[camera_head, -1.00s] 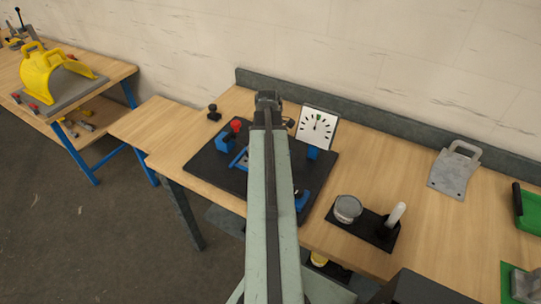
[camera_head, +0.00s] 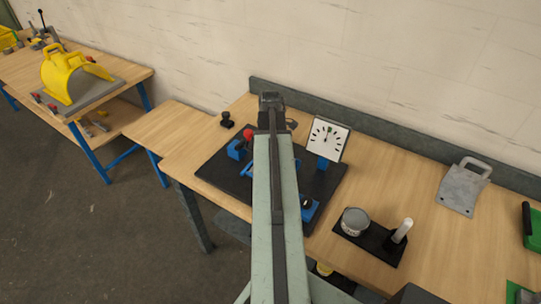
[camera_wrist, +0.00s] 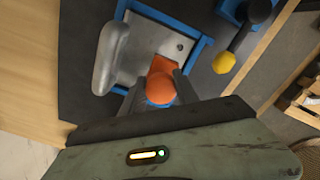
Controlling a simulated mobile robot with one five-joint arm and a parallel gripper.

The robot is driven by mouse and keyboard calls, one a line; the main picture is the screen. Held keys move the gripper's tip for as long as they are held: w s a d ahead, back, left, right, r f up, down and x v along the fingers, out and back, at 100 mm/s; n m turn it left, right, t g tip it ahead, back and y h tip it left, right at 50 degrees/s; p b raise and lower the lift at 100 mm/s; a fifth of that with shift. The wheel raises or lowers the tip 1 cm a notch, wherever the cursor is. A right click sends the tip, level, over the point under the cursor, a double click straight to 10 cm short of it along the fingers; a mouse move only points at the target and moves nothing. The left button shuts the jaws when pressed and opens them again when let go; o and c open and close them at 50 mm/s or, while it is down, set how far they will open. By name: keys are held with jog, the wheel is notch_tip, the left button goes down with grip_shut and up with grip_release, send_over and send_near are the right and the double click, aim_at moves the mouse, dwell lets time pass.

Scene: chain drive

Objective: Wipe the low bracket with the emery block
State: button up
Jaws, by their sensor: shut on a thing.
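In the wrist view my gripper (camera_wrist: 160,92) is shut on a small rounded orange piece (camera_wrist: 160,87), which I take to be the emery block; blue shows at its lower edge. It is over or against the near edge of a pale metal plate in a blue frame (camera_wrist: 197,48), likely the low bracket. A flat orange patch (camera_wrist: 166,67) lies on the plate just beyond the held piece. I cannot tell whether the held piece touches the plate. A rounded grey upright part (camera_wrist: 110,58) stands at the plate's left. In the head view my arm hides the gripper and held piece.
A black base board (camera_head: 232,179) carries blue fixtures, a red knob (camera_head: 248,134) and a white dial (camera_head: 327,138). A yellow-tipped black lever (camera_wrist: 240,45) is right of the plate. A tin (camera_head: 355,221) and a grey handled plate (camera_head: 464,188) stand further right.

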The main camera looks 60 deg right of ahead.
jog(key=shift+r+p, duration=1.15)
jog(key=shift+r, duration=0.5)
notch_tip(320, 180, up, 3)
jog(key=p, duration=0.3)
jog(key=shift+r, duration=0.1)
